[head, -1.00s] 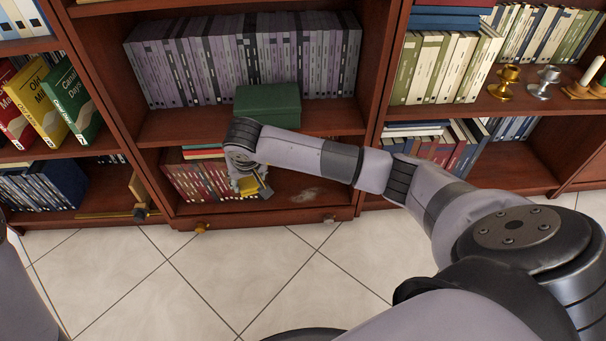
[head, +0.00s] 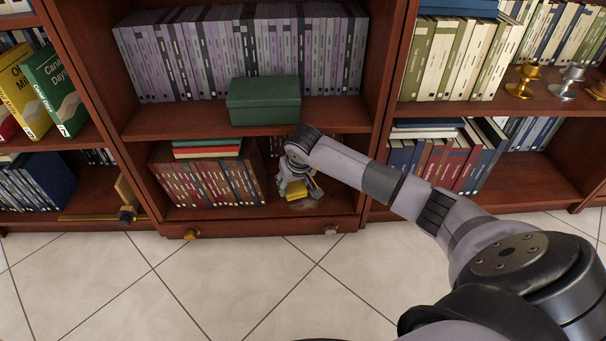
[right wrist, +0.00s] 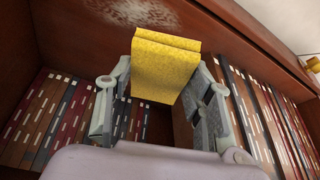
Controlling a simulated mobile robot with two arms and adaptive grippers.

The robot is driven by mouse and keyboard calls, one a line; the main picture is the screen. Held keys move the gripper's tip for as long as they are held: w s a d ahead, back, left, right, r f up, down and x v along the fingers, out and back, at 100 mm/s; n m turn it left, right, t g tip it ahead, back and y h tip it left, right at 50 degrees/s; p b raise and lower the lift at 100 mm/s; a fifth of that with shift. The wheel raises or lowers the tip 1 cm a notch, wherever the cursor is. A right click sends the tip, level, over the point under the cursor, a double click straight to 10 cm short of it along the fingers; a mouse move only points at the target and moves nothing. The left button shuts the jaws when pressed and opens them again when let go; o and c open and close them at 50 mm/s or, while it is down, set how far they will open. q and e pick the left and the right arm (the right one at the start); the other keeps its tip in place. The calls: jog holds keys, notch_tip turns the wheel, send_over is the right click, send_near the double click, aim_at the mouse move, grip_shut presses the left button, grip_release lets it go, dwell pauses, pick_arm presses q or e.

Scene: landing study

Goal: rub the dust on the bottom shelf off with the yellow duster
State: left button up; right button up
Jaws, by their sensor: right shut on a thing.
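My right gripper (head: 292,187) reaches into the middle bookcase, low over the bottom shelf (head: 341,198). It is shut on the yellow duster (head: 295,191), a small block that also shows between the fingers in the right wrist view (right wrist: 166,68). The dust (right wrist: 143,12) is a pale, speckled patch on the brown board, just beyond the duster in the right wrist view. In the head view the gripper and duster cover part of it. I cannot tell whether the duster touches the shelf. My left gripper is out of view.
Dark red and brown books (head: 207,180) stand left of the gripper on that shelf, with several books lying on top. A green box (head: 263,101) sits on the shelf above, close over my wrist. Two knobs (head: 191,234) are on the front below. The shelf's right part is clear.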

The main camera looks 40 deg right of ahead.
jog(key=d, duration=0.1)
jog(key=d+r, duration=0.1)
jog(key=w+d, duration=0.1)
jog(key=shift+d+r, duration=0.1)
jog(key=shift+r, duration=0.05)
jog(key=shift+m, duration=0.3)
jog(key=f+b, duration=0.2)
jog(key=f, duration=0.1)
jog(key=d+f+b, duration=0.1)
jog(key=f+b, duration=0.2)
jog(key=shift+d+f, duration=0.1)
jog(key=shift+f, duration=0.1)
jog(key=shift+s+a, duration=0.15)
jog(key=shift+a, duration=0.3)
jog(key=shift+f, duration=0.4)
